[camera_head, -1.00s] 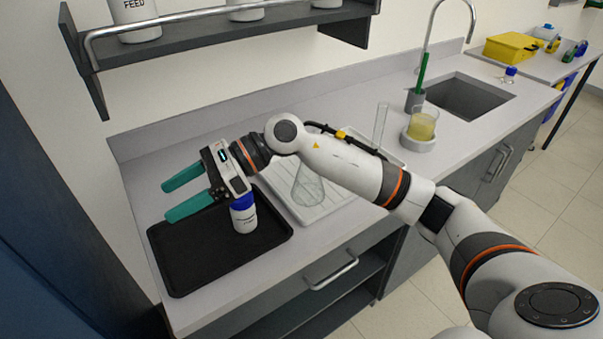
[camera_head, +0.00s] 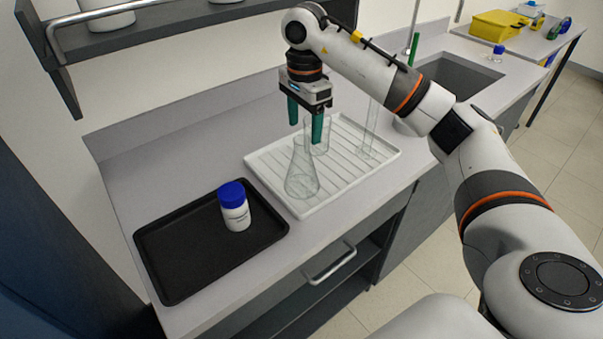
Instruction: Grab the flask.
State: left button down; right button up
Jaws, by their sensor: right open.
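The flask (camera_head: 301,178) is clear conical glass with a narrow neck. It stands upright on the front left part of the white ribbed drying tray (camera_head: 382,163). My right gripper (camera_head: 304,120) points down behind and above the flask, with its two green fingers apart. The right-hand finger overlaps a clear glass beaker (camera_head: 320,145) just behind the flask; I cannot tell whether they touch. The gripper holds nothing that I can see. My left gripper is not in view.
A white bottle with a blue cap (camera_head: 234,206) stands on the black tray (camera_head: 172,262) to the left. A tall glass cylinder (camera_head: 370,130) stands on the drying tray's right. A shelf (camera_head: 165,30) overhangs the back. The sink (camera_head: 455,77) lies right.

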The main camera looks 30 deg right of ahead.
aim_at(302, 149)
jog(key=f, duration=0.2)
jog(key=f+p, duration=0.1)
jog(key=f, duration=0.1)
jog(key=a+f, duration=0.1)
jog(key=f, duration=0.1)
jog(key=shift+s+p, duration=0.2)
jog(key=shift+p, duration=0.15)
jog(key=shift+f, duration=0.3)
jog(key=shift+c, duration=0.6)
jog(key=c, duration=1.3)
